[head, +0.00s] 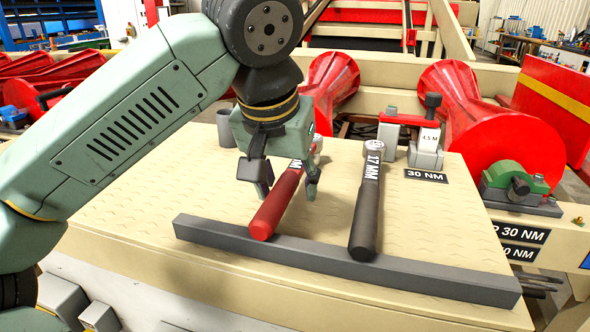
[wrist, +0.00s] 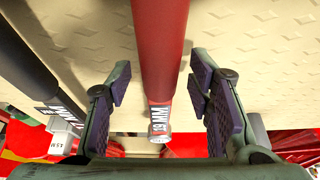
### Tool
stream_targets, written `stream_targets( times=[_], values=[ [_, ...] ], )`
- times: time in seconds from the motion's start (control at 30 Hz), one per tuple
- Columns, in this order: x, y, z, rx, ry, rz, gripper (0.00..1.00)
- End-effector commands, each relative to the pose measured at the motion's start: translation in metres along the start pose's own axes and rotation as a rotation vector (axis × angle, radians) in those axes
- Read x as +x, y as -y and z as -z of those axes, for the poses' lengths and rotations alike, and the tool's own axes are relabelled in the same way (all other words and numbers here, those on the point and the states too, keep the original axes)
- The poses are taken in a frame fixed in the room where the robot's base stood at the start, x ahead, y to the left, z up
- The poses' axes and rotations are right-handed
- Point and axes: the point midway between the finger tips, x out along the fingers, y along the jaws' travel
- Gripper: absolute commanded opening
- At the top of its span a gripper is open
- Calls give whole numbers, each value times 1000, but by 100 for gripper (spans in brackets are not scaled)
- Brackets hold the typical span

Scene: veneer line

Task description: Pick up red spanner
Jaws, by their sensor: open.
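The red spanner (head: 275,205) lies on the tan plate (head: 420,230), its handle end resting against or on the dark grey bar. My gripper (head: 286,190) is over its upper part, with a finger on each side. In the wrist view the red spanner (wrist: 160,50) runs between the open fingers of my gripper (wrist: 160,95), with clear gaps on both sides. In the head view that head is partly hidden by my gripper.
A dark spanner (head: 368,200) marked 17 MM lies to the right, also across the grey bar (head: 340,262). A 30 NM label (head: 426,176) and a red-topped fixture (head: 410,122) stand behind it. Red rollers (head: 485,115) are at the back.

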Motion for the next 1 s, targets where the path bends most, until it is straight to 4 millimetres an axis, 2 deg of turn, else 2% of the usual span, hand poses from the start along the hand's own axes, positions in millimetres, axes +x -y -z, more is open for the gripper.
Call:
stream_targets(
  times=[0.27, 1.0],
  values=[
    [4, 0, 0, 0, -1, 1, 47],
    [4, 0, 0, 0, -1, 0, 0]
  ],
)
